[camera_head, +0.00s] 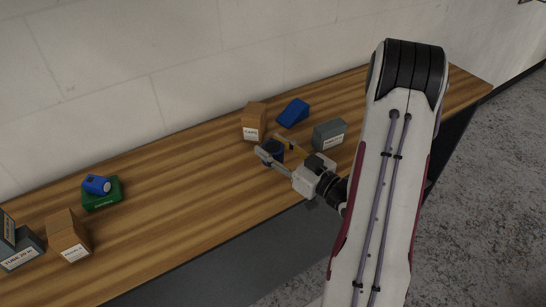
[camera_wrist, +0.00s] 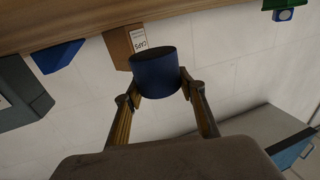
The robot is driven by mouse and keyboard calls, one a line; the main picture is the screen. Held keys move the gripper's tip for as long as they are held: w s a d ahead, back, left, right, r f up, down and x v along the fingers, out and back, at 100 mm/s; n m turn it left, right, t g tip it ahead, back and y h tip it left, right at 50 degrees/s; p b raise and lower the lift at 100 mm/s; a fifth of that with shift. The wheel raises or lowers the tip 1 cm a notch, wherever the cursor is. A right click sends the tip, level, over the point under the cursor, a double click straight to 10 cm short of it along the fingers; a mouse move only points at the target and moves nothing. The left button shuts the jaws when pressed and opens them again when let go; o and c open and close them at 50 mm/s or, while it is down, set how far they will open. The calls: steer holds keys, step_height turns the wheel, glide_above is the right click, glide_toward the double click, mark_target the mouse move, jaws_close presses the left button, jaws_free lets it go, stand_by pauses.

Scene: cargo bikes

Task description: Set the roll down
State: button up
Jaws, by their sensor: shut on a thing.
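A dark blue roll (camera_head: 273,153) is between the fingers of my gripper (camera_head: 270,147), over the wooden table beside the brown CAPS box. In the wrist view, the roll (camera_wrist: 157,88) shows as a short dark cylinder. The fingers of my gripper (camera_wrist: 158,84) are shut on its two sides. The wrist picture is turned so that the table lies along its top edge. I cannot tell whether the roll touches the table (camera_head: 190,185).
Near the roll are the brown CAPS box (camera_head: 253,124), a blue wedge (camera_head: 293,113) and a grey box (camera_head: 329,135). At left, a blue item (camera_head: 97,185) lies on a green box (camera_head: 101,197), near another brown box (camera_head: 68,236) and grey boxes (camera_head: 22,251). The table's middle is clear.

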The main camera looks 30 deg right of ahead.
steer(key=shift+f, duration=1.8)
steer(key=shift+f, duration=0.15)
steer(key=o, duration=1.1)
steer(key=v, duration=1.2)
